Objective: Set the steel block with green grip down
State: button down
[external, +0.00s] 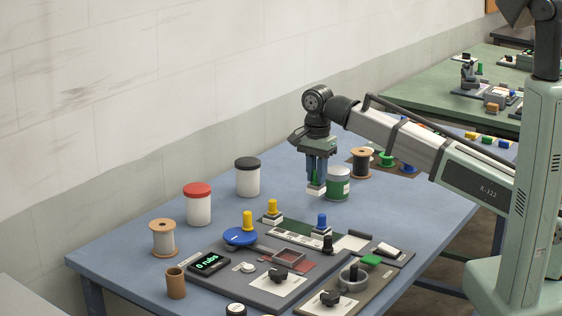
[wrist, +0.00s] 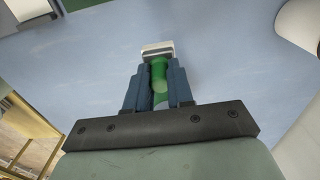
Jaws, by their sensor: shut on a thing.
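The steel block with green grip (external: 315,189) hangs below my gripper (external: 317,178) in the external view. My gripper is shut on its green handle, and the pale block is at the bottom. In the wrist view the block (wrist: 158,49) shows beyond the two blue fingers (wrist: 159,90), with the green grip between them. In the external view it appears above the blue table (external: 300,160), in front of a green and white can; whether it touches the table I cannot tell.
The green and white can (external: 338,184) stands close behind my gripper. A black-lidded jar (external: 248,177) and a red-lidded jar (external: 198,204) stand to the left. Spools stand behind right.

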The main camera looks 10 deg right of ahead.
aim_at(316, 191)
jog(key=shift+f, duration=2.7)
jog(key=shift+f, duration=0.1)
jog(key=c, duration=1)
grip_release()
notch_tip(316, 191, up, 12)
jog(key=shift+r, duration=0.1)
